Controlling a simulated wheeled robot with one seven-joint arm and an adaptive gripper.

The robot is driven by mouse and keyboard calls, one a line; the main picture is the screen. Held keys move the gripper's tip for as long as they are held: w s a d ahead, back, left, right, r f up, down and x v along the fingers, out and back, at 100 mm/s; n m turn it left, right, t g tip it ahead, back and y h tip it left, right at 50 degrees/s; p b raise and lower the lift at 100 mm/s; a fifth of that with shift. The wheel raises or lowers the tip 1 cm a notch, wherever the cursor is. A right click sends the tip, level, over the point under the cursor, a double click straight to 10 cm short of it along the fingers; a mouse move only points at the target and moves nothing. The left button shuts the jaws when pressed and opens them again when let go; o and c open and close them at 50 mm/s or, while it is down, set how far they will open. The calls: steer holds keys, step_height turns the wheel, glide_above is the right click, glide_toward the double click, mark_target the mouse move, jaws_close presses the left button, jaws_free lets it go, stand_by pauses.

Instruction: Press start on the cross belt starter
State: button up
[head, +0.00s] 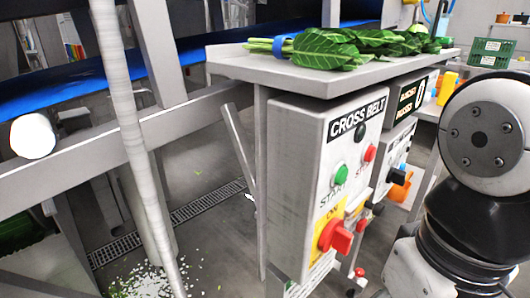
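The cross belt starter (292,188) is a grey box labelled CROSS BELT, standing under a metal shelf in the middle of the head view. Its green start button (340,174) sits above the word START. A red button (370,153) is to its right, and a dark round lamp (360,131) is above. A red rotary knob (335,237) on a yellow plate marked ON is below. All of these show clearly. My arm is at the right edge, to the right of the box and apart from it in the picture. My gripper is not in view.
A metal shelf (232,62) with leafy greens (330,48) juts over the box. A second control box (399,148) stands behind it to the right. A pale post (131,130) and a blue belt (60,92) are at left. Scraps lie on the floor.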

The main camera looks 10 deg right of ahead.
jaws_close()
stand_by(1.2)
